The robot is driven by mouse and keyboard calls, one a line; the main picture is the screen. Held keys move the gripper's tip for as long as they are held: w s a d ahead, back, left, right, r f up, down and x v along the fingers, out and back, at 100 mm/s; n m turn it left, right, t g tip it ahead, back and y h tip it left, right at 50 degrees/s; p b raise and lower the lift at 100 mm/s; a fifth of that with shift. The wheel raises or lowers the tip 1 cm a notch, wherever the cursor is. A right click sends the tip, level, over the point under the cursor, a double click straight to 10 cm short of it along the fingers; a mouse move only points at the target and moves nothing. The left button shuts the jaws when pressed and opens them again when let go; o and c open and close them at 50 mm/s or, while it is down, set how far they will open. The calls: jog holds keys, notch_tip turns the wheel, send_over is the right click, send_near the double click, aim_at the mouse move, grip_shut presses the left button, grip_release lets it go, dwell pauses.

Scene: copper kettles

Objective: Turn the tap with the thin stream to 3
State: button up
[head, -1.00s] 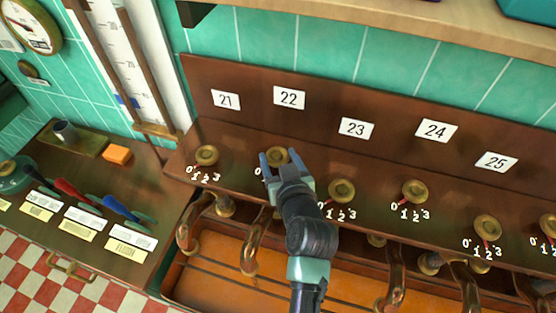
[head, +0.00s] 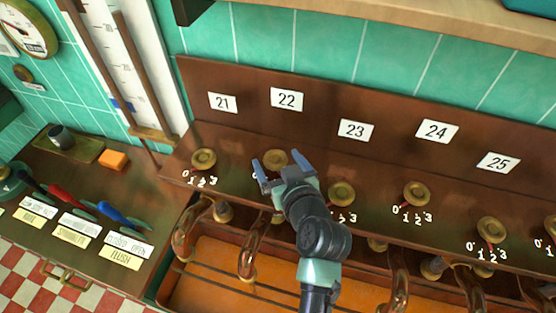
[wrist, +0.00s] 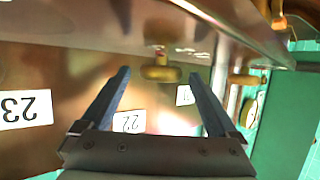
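A brass tap knob (head: 275,158) stands under the card 22 (head: 286,98); its dial is mostly covered by my gripper, and its pointer cannot be read. My gripper (head: 280,168) is open and empty just in front of this knob. In the wrist view the knob (wrist: 160,72) shows between the open fingers, near their tips and apart from both. Other knobs stand under card 21 (head: 203,159), card 23 (head: 341,194), card 24 (head: 416,193) and card 25 (head: 491,230). Copper spouts (head: 250,248) hang below. I cannot make out which one runs a thin stream.
An orange wooden trough (head: 215,275) lies under the spouts. A shelf (head: 400,20) overhangs the top.

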dwell(0.3)
jog(key=b+v, duration=0.3)
jog(key=v, duration=1)
jog(key=shift+s+a+f, duration=0.1)
jog(key=shift+f, duration=0.05)
